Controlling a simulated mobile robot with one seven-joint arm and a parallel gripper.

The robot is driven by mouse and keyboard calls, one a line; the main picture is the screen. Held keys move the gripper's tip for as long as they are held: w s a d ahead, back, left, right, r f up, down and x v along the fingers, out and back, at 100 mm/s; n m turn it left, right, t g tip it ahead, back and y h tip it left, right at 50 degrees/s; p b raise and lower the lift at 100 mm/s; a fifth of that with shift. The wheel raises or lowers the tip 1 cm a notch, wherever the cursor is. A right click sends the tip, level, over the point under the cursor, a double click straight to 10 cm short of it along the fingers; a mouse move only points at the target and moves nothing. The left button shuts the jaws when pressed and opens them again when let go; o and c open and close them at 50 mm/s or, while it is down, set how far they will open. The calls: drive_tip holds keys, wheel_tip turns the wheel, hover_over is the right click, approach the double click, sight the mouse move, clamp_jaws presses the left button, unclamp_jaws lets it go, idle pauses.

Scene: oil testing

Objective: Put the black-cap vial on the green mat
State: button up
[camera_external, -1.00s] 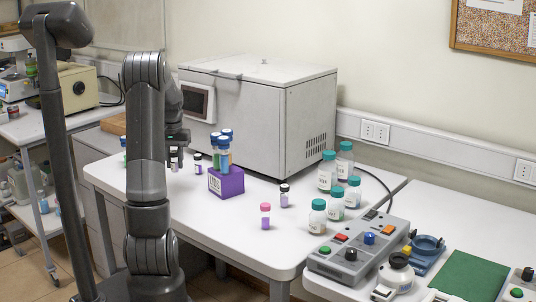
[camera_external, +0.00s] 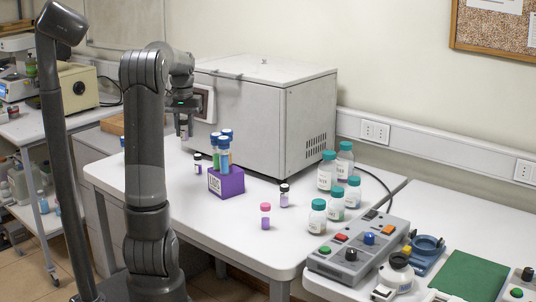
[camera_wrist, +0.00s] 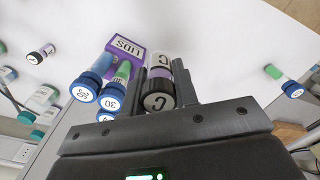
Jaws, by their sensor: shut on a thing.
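My gripper (camera_external: 184,112) is shut on a small vial with a dark cap (camera_external: 184,130) and holds it above the white table, in front of the centrifuge-like box. In the wrist view, the held vial (camera_wrist: 159,82) sits between my fingers (camera_wrist: 160,72) with its black cap, marked "C", toward the camera. The green mat (camera_external: 470,278) lies flat at the lower right, far from my gripper.
A purple block (camera_external: 226,186) holds several blue-cap tubes. A pink-cap vial (camera_external: 265,217) and several teal-cap bottles (camera_external: 327,171) stand to the right. A grey control box (camera_external: 358,250), a white device (camera_external: 397,276) and a blue holder (camera_external: 427,247) stand left of the mat.

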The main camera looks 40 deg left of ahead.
drive_tip(key=r, duration=0.3)
drive_tip(key=shift+w+d, duration=0.25)
drive_tip(key=shift+w, duration=0.15)
drive_tip(key=w+d+r+m, duration=0.2)
drive_tip(key=w+d+m, duration=0.3)
drive_tip(key=w+d, duration=1.15)
drive_tip(key=w+d+m, duration=0.2)
drive_tip(key=w+d, duration=0.1)
drive_tip(key=d, duration=1)
drive_tip(key=w+d+m, duration=0.3)
drive_tip(key=d, duration=1)
drive_tip(key=s+d+m, duration=0.2)
drive_tip(key=s+d, duration=0.1)
drive_tip(key=d, duration=1)
drive_tip(key=s+d+m, duration=0.2)
drive_tip(key=s+d, duration=0.2)
drive_tip(key=d, duration=1)
drive_tip(key=s+d+f+m, duration=0.2)
drive_tip(key=s+d+m, duration=0.2)
drive_tip(key=s+d, duration=1.45)
hover_over(453, 274)
wheel_tip(453, 274, down, 18)
drive_tip(key=shift+f, duration=2.15)
